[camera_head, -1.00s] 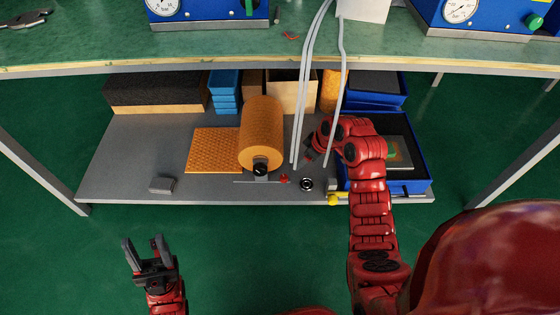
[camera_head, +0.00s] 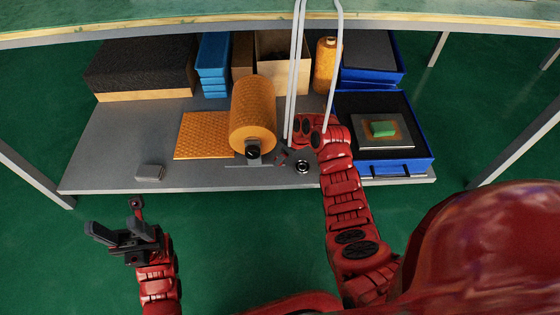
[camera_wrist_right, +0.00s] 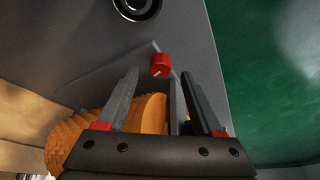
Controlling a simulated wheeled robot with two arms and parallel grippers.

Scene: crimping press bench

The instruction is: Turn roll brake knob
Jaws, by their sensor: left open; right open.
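A small red knob (camera_wrist_right: 160,65) with a pale mark on its face stands on the grey shelf in the right wrist view. It lies just beyond and between the fingertips of my right gripper (camera_wrist_right: 161,78), which is open and seems not to touch it. In the head view my right gripper (camera_head: 284,156) is small and dark, low over the shelf, and largely covers the red knob. Beside it, the orange roll (camera_head: 252,105) sits on a holder with a black round end piece (camera_head: 253,151). My left gripper (camera_head: 110,228) is open and empty, in front of the shelf.
A black ring-shaped fitting (camera_head: 303,167) is right of the knob. Grey cables (camera_head: 297,75) hang close behind my right gripper. A blue tray (camera_head: 424,160) with a green block stands right. An orange sheet (camera_head: 203,136) and a grey block (camera_head: 150,172) lie left.

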